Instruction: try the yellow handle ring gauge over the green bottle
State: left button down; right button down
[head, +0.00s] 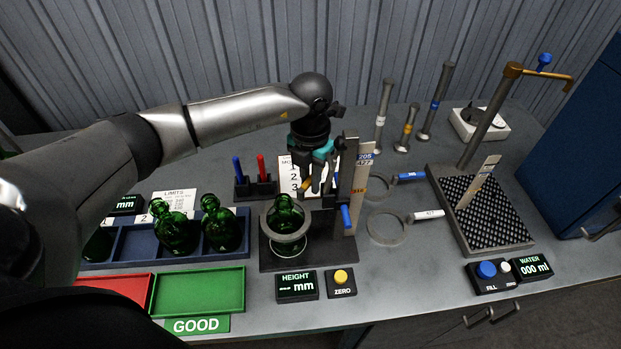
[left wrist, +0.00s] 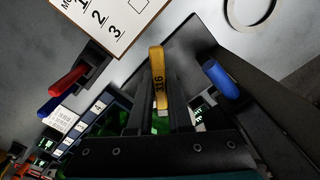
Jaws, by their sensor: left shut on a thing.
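The green bottle (head: 286,215) stands upright on the dark plate of the height stand (head: 265,260) in the head view. My left gripper (head: 317,186) is above and to the right of the bottle, beside the stand's upright. It is shut on the yellow handle (head: 305,187) of the ring gauge. In the left wrist view the yellow handle (left wrist: 158,80), marked 316, sits between the fingers; its ring is hidden there. My right gripper is out of view.
Two ring gauges, with a blue handle (head: 410,176) and a white handle (head: 428,215), lie to the right. The stand's upright (head: 345,190) with a blue knob (head: 346,217) is close to the gripper. More bottles stand in a blue tray (head: 130,243); a green tray (head: 198,290) is in front.

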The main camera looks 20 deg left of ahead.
pick_arm(q)
jog(key=shift+f+b, duration=2.8)
jog(key=shift+f, duration=0.75)
dwell(0.7)
dwell(1.7)
jog(key=shift+r+p, duration=2.3)
jog(key=shift+r, duration=0.65)
jog(key=shift+r+p, duration=2.15)
jog(key=shift+r, duration=0.7)
